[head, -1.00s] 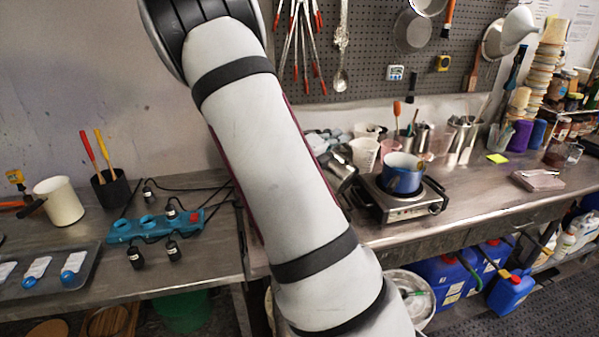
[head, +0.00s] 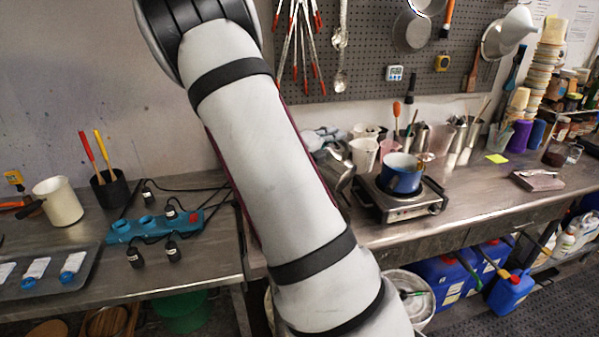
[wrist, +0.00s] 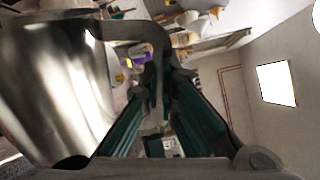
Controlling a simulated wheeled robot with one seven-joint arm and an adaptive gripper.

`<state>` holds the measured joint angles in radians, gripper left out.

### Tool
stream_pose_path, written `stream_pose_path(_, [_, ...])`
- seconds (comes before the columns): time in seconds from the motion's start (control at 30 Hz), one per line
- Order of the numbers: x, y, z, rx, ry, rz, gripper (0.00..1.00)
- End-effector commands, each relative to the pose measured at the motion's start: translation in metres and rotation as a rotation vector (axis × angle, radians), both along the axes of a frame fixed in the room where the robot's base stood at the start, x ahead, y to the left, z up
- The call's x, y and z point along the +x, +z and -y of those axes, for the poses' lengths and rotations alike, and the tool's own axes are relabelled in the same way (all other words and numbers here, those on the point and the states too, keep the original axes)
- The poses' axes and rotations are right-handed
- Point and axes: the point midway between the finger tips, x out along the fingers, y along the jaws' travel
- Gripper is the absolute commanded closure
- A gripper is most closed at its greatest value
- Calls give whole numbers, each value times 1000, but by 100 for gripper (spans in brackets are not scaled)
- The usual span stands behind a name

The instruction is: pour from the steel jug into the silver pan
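The steel jug (head: 340,168) shows beside the right edge of my arm in the head view, tilted and left of the hot plate. In the wrist view, the shiny jug (wrist: 55,85) fills the left side, with its handle reaching to my gripper (wrist: 165,75). My gripper's fingers are closed on that handle; in the head view my arm hides the gripper. The jug's contents are not visible.
The hot plate (head: 400,205) stands near the counter's front edge. White cups (head: 364,153) and steel containers (head: 418,135) crowd behind it. A pinkish block (head: 538,180) lies to the right, with bare counter between. A blue power strip (head: 150,226) is on the left table.

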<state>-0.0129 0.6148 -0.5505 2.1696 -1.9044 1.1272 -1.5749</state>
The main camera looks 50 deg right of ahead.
Motion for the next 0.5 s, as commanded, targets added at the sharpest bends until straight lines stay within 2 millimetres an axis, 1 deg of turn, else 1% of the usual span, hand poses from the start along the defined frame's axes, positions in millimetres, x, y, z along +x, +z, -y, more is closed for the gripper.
stream_pose_path(0.5, [5,3,0,-2,0,-21,100])
